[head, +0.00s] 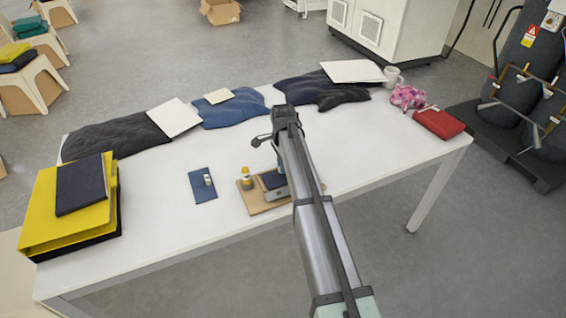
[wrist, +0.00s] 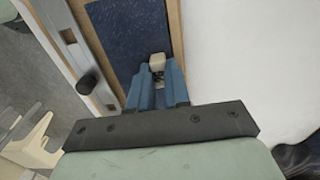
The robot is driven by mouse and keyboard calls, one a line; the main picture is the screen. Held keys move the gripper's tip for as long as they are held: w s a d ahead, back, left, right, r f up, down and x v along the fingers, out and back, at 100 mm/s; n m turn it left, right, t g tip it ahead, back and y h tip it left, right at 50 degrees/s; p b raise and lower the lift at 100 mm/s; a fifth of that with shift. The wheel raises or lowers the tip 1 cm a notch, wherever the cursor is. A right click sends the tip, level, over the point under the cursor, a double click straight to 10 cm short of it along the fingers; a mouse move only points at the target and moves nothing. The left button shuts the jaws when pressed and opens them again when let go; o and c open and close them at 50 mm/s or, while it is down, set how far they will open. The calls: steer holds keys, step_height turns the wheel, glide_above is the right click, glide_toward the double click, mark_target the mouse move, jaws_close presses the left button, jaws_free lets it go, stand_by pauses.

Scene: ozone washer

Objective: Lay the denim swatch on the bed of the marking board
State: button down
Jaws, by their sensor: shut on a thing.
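The marking board (head: 257,207) is a light wooden board near the front edge of the table, with a metal bar (wrist: 66,45) along one side that carries a black knob. My gripper (wrist: 158,82) has its blue fingers shut on a small pale grip piece (wrist: 157,60). The dark blue speckled denim swatch (wrist: 128,38) spreads under this piece, between the board's wooden edges. I cannot tell whether it touches the bed.
A yellow binder (head: 62,215) is at the left end, dark garments (head: 105,138) along the back, a red pouch (head: 438,122) at right.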

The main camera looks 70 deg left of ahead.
steer(key=c, duration=1)
jaws_free()
steer(key=shift+r, duration=0.1)
step_height(320, 180, up, 14)
steer(key=shift+w+f, duration=0.1)
steer(key=shift+f, duration=0.1)
